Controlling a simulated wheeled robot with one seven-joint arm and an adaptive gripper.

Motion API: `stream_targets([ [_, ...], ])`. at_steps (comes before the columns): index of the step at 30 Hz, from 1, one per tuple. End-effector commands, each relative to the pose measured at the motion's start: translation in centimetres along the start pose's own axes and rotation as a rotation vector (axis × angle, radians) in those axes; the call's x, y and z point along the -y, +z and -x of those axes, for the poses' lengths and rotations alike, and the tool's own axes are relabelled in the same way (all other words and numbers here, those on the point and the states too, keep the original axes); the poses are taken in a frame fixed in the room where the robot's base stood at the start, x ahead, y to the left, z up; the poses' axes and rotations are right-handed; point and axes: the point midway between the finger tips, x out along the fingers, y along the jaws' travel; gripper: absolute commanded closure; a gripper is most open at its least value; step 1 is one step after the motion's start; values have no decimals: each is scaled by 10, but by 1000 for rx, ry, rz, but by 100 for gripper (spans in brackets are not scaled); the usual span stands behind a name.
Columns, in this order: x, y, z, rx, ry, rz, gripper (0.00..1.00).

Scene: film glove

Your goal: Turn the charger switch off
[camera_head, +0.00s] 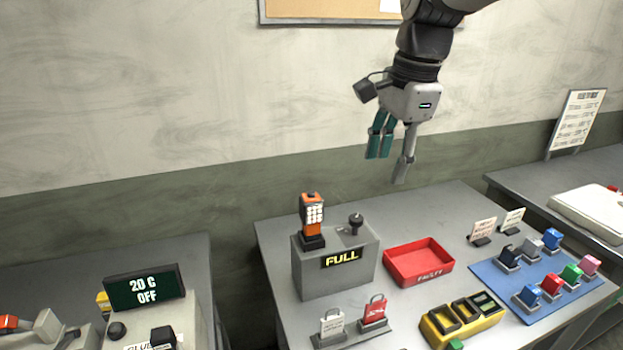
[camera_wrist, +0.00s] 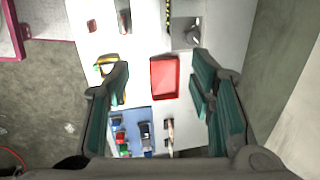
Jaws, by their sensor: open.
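The charger (camera_head: 337,262) is a grey box on the middle table, with a lit yellow sign reading "FULL" on its front. A black knob-like switch (camera_head: 355,222) stands on its top at the right. An orange handheld device (camera_head: 312,214) stands upright in a dark cradle on its top left. My gripper (camera_head: 391,168) hangs in the air above and behind the table, up and right of the charger, apart from everything. Its teal-padded fingers are spread and empty. In the wrist view, my gripper (camera_wrist: 162,95) has the red tray between its fingers, far below.
A red tray (camera_head: 388,277) marked "FAULTY" sits right of the charger. A blue mat (camera_head: 502,280) with several coloured blocks lies further right. A yellow holder (camera_head: 432,331) is at the front. A left table has a "20 C OFF" display (camera_head: 144,288).

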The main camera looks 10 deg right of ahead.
Motion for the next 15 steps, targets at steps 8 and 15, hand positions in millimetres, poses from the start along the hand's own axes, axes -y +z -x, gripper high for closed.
stream_targets([
  [8, 76, -10, -52, -55, 117, -523, 50],
  [15, 100, -12, -75, -101, 150, -731, 50],
])
